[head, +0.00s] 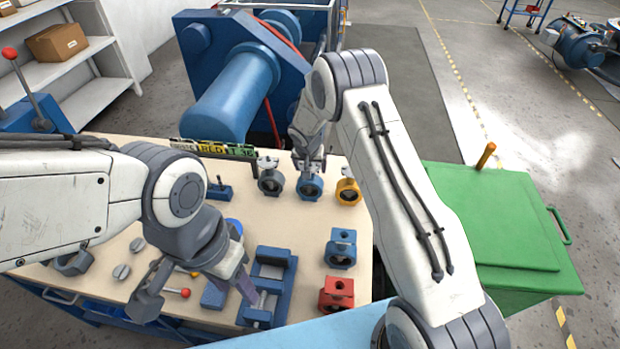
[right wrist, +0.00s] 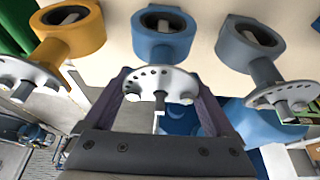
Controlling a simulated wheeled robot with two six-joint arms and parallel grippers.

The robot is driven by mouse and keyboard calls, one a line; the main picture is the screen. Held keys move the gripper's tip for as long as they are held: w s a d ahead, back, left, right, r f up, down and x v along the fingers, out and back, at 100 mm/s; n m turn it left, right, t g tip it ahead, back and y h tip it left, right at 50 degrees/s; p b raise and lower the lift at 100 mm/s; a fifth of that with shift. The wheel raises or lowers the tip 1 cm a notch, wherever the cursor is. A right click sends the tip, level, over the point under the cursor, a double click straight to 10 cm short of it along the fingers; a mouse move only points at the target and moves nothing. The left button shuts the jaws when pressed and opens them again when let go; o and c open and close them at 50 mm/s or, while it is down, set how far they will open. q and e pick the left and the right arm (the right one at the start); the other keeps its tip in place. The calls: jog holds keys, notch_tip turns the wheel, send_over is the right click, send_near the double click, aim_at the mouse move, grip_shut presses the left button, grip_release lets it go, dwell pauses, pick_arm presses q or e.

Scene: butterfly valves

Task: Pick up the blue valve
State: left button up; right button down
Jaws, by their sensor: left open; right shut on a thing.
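The blue valve (head: 309,187) stands upright at the back of the workbench, between a grey valve (head: 270,181) and a yellow valve (head: 348,191). My right gripper (head: 309,163) reaches down from above and is shut on the blue valve's upper part. In the right wrist view the blue valve's ring body (right wrist: 163,40) shows beyond the fingers, with its round flange plate between them. It looks level with its neighbours; I cannot tell whether it touches the bench. My left gripper (head: 198,296) is open and empty over the front left of the bench.
A blue vise (head: 268,285) stands near the left gripper. A blue block (head: 341,248) and a red block (head: 337,293) with holes are on the right of the bench. A sign with lettered tiles (head: 215,149) stands at the back. A green cabinet (head: 490,220) is to the right.

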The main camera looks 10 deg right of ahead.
jog(key=shift+w+r, duration=0.1)
jog(key=shift+r, duration=0.15)
